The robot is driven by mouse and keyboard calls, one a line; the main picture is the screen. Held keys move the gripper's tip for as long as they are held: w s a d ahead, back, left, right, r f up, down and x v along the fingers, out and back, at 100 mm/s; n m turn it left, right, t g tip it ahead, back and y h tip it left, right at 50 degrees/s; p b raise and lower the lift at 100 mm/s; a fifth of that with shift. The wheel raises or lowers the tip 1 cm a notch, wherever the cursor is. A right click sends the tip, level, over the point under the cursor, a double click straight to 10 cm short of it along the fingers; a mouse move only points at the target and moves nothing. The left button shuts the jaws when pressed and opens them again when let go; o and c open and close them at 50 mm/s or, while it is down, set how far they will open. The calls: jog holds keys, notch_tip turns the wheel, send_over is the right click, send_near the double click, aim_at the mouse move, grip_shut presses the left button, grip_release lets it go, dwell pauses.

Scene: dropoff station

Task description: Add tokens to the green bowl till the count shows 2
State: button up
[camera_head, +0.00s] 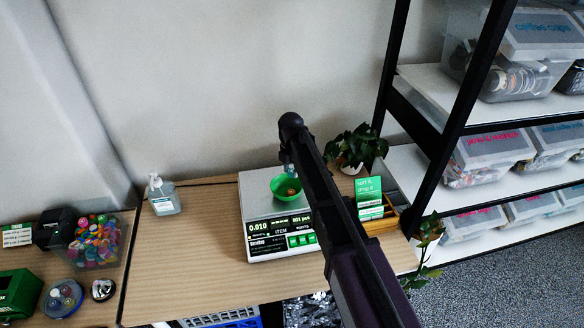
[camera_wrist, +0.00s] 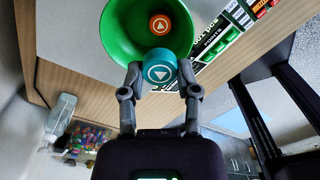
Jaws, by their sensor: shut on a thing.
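The green bowl (camera_head: 279,205) sits on the scale (camera_head: 257,195), and its inside also shows in the wrist view (camera_wrist: 118,30). An orange token (camera_wrist: 160,24) with a white triangle lies in the bowl. The scale's display (camera_head: 259,227) reads 0.010 and 001 pcs. My gripper (camera_wrist: 161,82) is shut on a teal token (camera_wrist: 160,68), held at the bowl's near rim in the wrist view. In the head view my arm hides part of the scale's right side, and the teal token cannot be made out.
A clear bin of colourful pieces (camera_head: 97,240), a round dish (camera_head: 62,299) and a green box (camera_head: 18,295) are at left. A sanitizer bottle (camera_head: 163,195) stands left of the scale. A green sign (camera_head: 369,190) and a plant (camera_head: 355,147) are at its right, near a shelf rack.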

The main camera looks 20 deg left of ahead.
jog(key=shift+r, duration=0.25)
jog(key=shift+f, duration=0.2)
dwell(0.4)
jog(key=shift+f+b, duration=2.8)
jog(key=shift+b, duration=0.05)
jog(key=o, duration=0.8)
jog(key=shift+r, duration=0.2)
